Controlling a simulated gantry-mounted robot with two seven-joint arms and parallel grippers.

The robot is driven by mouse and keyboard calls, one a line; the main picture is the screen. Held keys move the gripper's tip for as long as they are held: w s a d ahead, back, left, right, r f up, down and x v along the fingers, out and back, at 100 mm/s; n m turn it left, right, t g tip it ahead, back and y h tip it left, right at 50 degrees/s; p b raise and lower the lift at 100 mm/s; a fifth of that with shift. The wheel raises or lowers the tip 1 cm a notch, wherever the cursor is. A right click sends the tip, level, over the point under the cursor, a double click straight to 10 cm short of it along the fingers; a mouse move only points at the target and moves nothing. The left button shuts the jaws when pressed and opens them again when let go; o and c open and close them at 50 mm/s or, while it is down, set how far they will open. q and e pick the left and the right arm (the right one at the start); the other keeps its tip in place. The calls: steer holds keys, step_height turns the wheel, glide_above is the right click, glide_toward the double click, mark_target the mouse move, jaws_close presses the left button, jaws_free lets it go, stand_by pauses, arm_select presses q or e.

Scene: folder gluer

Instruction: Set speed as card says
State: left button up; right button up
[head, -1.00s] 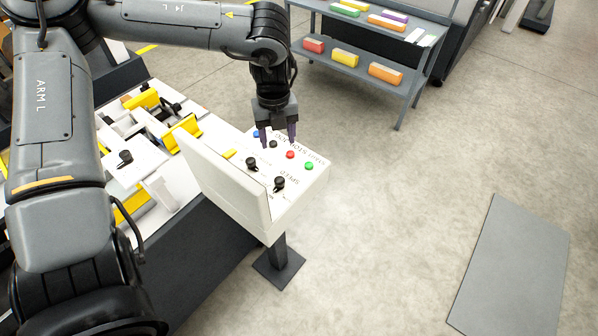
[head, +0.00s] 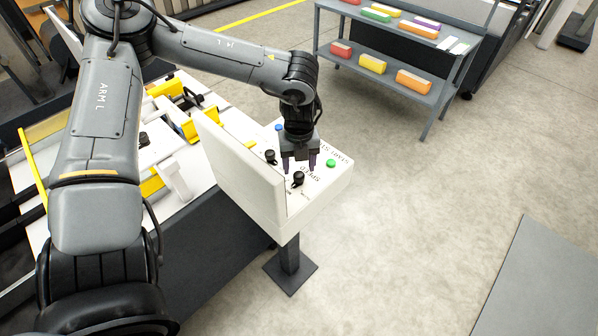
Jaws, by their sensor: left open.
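The white control panel (head: 312,203) stands on a dark post, with an upright white board (head: 240,172) along its left side. A black knob (head: 298,179) sits near the panel's front beside lettering that seems to read SPEED. A second black knob (head: 270,156) is farther back. My left gripper (head: 299,167) is open, pointing down just above and behind the front knob, its fingers apart with nothing between them. I cannot tell whether it touches the knob. The knob's pointer setting is too small to read. No readable card shows. My right gripper is out of view.
A green button (head: 331,163) is right of the gripper and a blue button (head: 278,127) lies at the back. The machine bed with yellow parts (head: 185,125) is left of the panel. A grey shelf cart (head: 395,85) stands behind. The floor to the right is clear up to a grey mat (head: 545,285).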

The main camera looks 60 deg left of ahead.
mark_target(299, 175)
arm_select(q)
steer(key=shift+f, duration=1.7)
steer(key=c, duration=1)
steer(key=shift+c, duration=0.2)
